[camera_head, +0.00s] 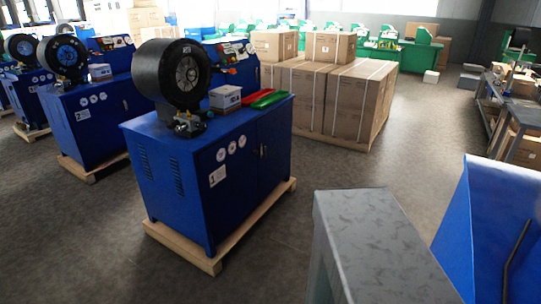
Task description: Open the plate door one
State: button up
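A blue crimper cabinet (170,165) stands on a wooden pallet left of centre. A white number plate marked 1 (217,176) is on its front, under three round white labels. The cabinet's door (274,150) on the right part of the front looks shut, with a small dark handle (262,151). A black round crimper head (172,73) sits on top. My gripper is not in view, so whether it is open or shut does not show.
A second blue cabinet with plate 2 (82,116) stands behind to the left. Strapped cardboard boxes (310,95) are behind the first cabinet. A grey metal structure (375,235) and a blue panel (470,220) fill the lower right. Grey floor is open between.

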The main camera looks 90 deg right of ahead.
aim_at(228, 168)
jog(key=u, duration=0.45)
jog(key=k, duration=0.25)
jog(key=z, duration=2.65)
jog(key=i, duration=1)
jog(key=z, duration=0.1)
jog(key=k, duration=0.35)
